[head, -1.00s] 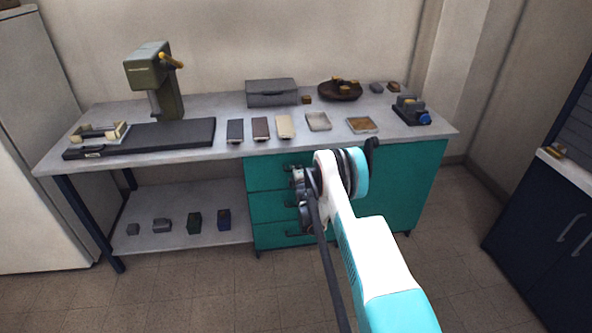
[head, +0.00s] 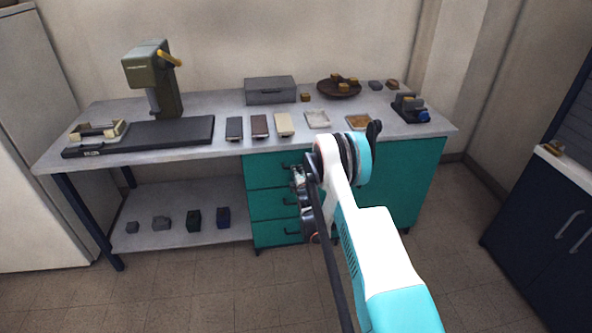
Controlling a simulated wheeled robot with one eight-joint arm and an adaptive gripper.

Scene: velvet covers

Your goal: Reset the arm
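My arm (head: 375,240), white and teal, reaches up from the lower right of the head view and ends in front of the bench's teal drawers. Its end with dark round joint parts is raised in front of the bench's front edge. A small dark tip, seemingly part of my gripper (head: 374,131), sticks up beside the teal ring. The rest of the gripper is hidden behind the arm, so I cannot tell its opening or whether it holds anything.
A grey bench (head: 225,103) carries a green press (head: 152,78), a dark rail plate (head: 160,134), a grey box (head: 270,91), a brown bowl (head: 338,87), two shallow trays and several flat blocks. A lower shelf (head: 180,238) holds small blocks. A dark cabinet (head: 540,225) stands right.

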